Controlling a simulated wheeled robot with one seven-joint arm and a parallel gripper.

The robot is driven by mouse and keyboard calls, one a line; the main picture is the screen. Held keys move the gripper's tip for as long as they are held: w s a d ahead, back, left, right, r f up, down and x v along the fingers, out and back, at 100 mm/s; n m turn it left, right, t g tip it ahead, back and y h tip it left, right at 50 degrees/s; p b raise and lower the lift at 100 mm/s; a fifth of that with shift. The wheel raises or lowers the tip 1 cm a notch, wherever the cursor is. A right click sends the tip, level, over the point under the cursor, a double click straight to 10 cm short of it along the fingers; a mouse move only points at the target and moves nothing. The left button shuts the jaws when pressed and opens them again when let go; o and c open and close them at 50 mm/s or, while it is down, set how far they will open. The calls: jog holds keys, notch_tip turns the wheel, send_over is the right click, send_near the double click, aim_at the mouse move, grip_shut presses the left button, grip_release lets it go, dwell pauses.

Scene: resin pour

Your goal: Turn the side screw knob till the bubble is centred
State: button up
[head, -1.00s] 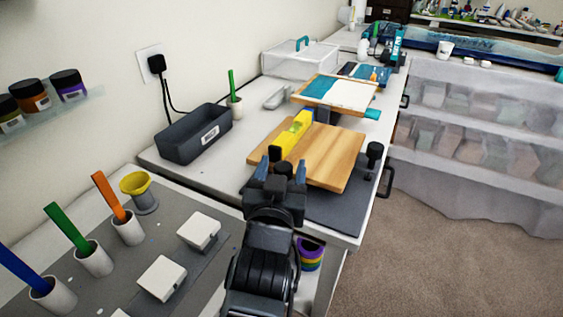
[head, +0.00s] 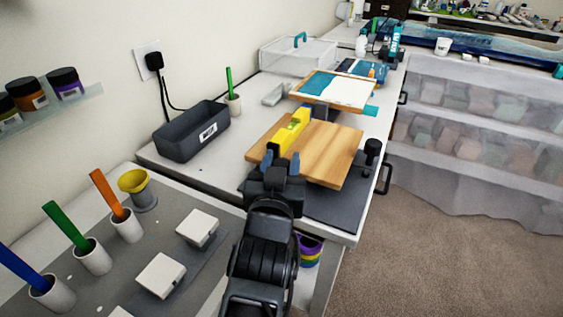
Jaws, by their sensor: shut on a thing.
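A wooden board (head: 328,155) lies on a dark base plate (head: 333,205) at the near end of the white bench. A yellow spirit level (head: 291,136) with a greenish vial rests on the board's left part; its bubble is too small to read. My gripper (head: 281,162) is at the board's near left edge, its two blue-grey fingers on either side of the side screw knob. It is shut on that knob, which the fingers and gripper body mostly hide. Another black knob (head: 372,148) stands upright at the plate's right side.
A dark grey bin (head: 190,135) stands left of the board. A blue-and-white panel (head: 335,88) lies farther back. Cups with coloured sticks, a yellow funnel (head: 134,181) and white blocks (head: 197,229) are on the near left bench. Carpet floor is open at right.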

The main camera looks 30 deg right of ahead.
jog(key=shift+r+n+t+y+p, duration=0.25)
jog(key=shift+n+y+p, duration=0.25)
jog(key=shift+p, duration=0.3)
jog(key=shift+n+t+y+p, duration=0.6)
jog(key=shift+y+p, duration=0.2)
jog(key=shift+y, duration=0.1)
jog(key=shift+f+n+t+y+p, duration=0.1)
jog(key=shift+n+t+y+p, duration=0.35)
jog(key=shift+y, duration=0.35)
jog(key=shift+f+n+t+y, duration=0.1)
jog(key=shift+n+t+y, duration=0.2)
jog(key=shift+n+y, duration=1)
jog(key=shift+a+f+n+y+b, duration=0.1)
jog(key=shift+n+y+b, duration=0.45)
jog(key=shift+y+b, duration=1)
jog(key=n+y+b, duration=0.2)
jog(key=y+b, duration=0.1)
jog(key=b, duration=0.1)
jog(key=shift+b, duration=0.35)
jog(key=shift+n+y+b, duration=0.9)
jog(key=shift+y+b, duration=0.45)
jog(key=shift+b, duration=0.85)
